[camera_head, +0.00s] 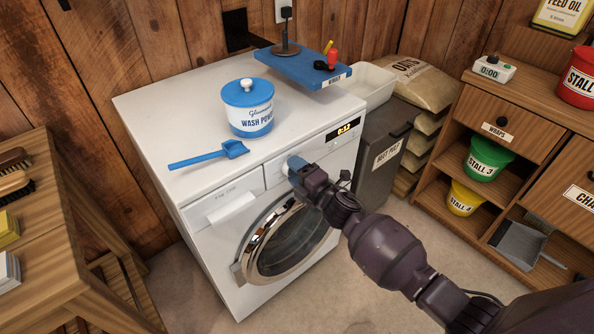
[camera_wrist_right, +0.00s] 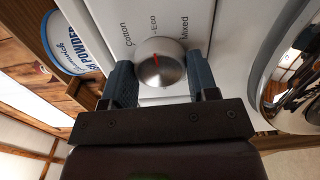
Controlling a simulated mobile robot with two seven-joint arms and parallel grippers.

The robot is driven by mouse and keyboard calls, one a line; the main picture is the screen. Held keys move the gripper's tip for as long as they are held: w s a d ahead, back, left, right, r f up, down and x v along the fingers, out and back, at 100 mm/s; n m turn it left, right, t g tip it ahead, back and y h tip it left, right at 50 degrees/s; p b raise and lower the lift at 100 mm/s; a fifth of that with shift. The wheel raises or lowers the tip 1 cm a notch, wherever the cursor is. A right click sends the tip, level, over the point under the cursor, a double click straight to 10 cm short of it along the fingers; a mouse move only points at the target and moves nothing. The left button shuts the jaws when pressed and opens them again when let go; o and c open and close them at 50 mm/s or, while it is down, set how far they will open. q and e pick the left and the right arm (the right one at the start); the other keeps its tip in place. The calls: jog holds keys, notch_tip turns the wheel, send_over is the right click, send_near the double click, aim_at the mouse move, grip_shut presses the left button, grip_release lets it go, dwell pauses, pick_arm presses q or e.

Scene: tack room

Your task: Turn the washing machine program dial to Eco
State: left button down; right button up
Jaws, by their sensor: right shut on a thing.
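The white washing machine (camera_head: 160,120) stands in the middle of the head view, its round door facing front. My right gripper (camera_head: 293,165) is at the control panel and hides most of the dial there. In the right wrist view the silver program dial (camera_wrist_right: 165,72) sits between the two blue-grey fingers of the right gripper (camera_wrist_right: 161,80), which are shut on it. Its red mark points up, close to the Eco label (camera_wrist_right: 154,24). My left gripper is not in view.
A wash powder tub (camera_head: 249,118), a blue scoop (camera_head: 210,155) and a blue board (camera_head: 300,68) are on the machine's top. A dark bin (camera_head: 378,150) stands right of the machine. A wooden bench (camera_head: 60,230) is at left, shelves (camera_head: 520,115) at right.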

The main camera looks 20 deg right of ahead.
dwell(0.4)
jog(key=o, duration=0.9)
jog(key=shift+o, duration=0.2)
jog(key=p+v, duration=0.1)
jog(key=v, duration=0.9)
jog(key=shift+s, duration=0.35)
jog(key=shift+d, duration=0.15)
